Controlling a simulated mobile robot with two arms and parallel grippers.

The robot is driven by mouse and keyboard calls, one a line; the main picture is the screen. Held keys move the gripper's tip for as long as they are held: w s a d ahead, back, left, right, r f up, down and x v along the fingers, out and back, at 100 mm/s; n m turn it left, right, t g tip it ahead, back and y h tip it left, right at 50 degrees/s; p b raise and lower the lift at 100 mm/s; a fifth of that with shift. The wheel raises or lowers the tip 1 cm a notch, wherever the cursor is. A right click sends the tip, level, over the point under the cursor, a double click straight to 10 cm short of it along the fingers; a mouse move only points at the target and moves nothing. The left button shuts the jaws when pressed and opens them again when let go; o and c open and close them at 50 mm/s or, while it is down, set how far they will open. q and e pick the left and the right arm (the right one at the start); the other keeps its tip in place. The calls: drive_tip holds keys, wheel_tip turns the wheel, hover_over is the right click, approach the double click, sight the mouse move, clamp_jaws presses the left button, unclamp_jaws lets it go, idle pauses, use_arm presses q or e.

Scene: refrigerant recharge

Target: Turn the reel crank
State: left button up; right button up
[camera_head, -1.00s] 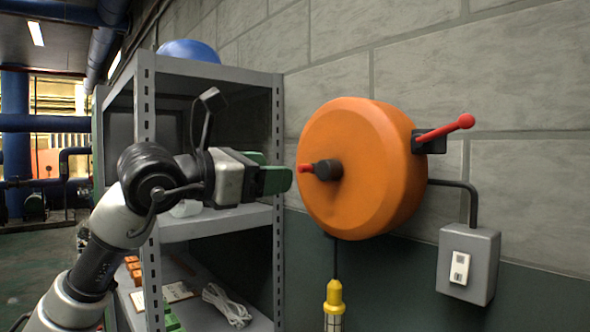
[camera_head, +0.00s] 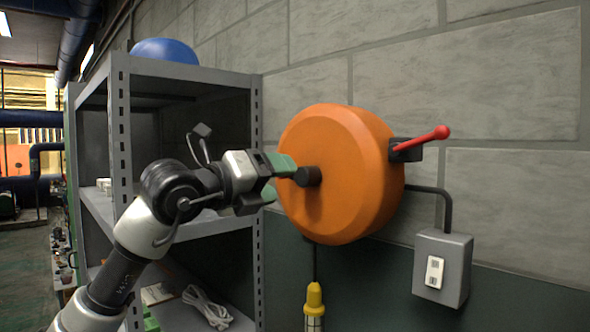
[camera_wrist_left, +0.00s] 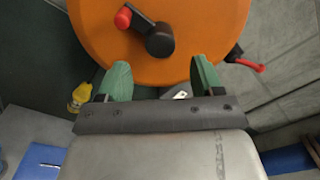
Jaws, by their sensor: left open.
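The orange reel (camera_head: 345,205) is mounted on the wall, right of the shelf. Its black crank (camera_head: 308,176) stands out from the face; the red knob is hidden by my gripper in the head view. In the left wrist view the crank's black arm (camera_wrist_left: 158,38) runs left to the red knob (camera_wrist_left: 123,18). My left gripper (camera_head: 279,180) is open and empty, its green fingers close to the knob. In the wrist view the gripper (camera_wrist_left: 160,78) has the crank beyond its fingertips, not between them. My right gripper is not in view.
A red-handled lever (camera_head: 428,139) sticks out at the reel's right. A grey switch box (camera_head: 442,268) is on the wall below it. A yellow lamp (camera_head: 314,298) hangs under the reel. A metal shelf (camera_head: 190,75) with a blue helmet-like object (camera_head: 165,51) stands left, behind my arm.

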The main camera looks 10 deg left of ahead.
sight(300, 177)
use_arm(q)
drive_tip(key=p+x, duration=0.1)
drive_tip(key=x, duration=0.4)
drive_tip(key=shift+w, duration=0.1)
drive_tip(key=c, duration=0.9)
